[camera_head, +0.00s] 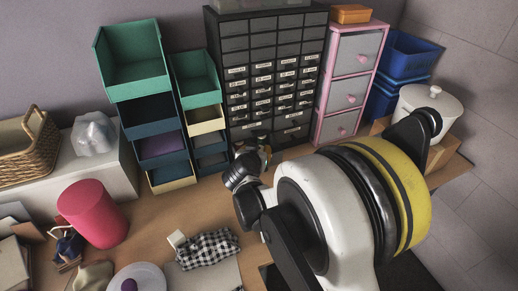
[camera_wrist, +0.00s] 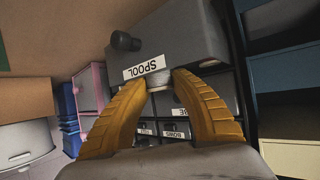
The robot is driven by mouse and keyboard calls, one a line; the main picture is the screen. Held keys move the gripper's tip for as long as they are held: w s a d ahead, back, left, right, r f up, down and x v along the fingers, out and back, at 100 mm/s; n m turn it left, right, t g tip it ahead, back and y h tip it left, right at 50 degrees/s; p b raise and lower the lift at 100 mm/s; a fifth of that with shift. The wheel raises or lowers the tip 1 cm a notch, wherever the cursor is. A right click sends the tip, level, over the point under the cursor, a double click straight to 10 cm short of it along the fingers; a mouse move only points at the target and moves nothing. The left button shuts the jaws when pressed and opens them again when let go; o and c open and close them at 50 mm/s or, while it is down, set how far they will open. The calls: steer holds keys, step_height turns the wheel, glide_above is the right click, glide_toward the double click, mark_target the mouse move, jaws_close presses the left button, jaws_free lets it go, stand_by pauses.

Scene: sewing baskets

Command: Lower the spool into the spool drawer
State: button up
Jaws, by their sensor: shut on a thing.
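The spool drawer (camera_wrist: 185,35) is grey with a dark round knob and a white label reading SPOOL, which appears upside down in the wrist view. It looks pulled out from the cabinet front. My gripper (camera_wrist: 163,80) has its two yellow fingers drawn together at the label edge of the drawer, shut on a small pale thing that seems to be the spool (camera_wrist: 163,84). The fingers and drawer hide most of it. I cannot tell whether it is inside the drawer. In the head view my gripper (camera_head: 264,154) is low before the cabinet, largely hidden by my arm.
The black drawer cabinet (camera_head: 248,78) stands between green and blue stacked bins (camera_head: 133,65) and a pink-framed drawer unit (camera_head: 352,85). A white lidded pot (camera_head: 430,102) stands at right.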

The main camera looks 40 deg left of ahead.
steer(key=o, duration=1)
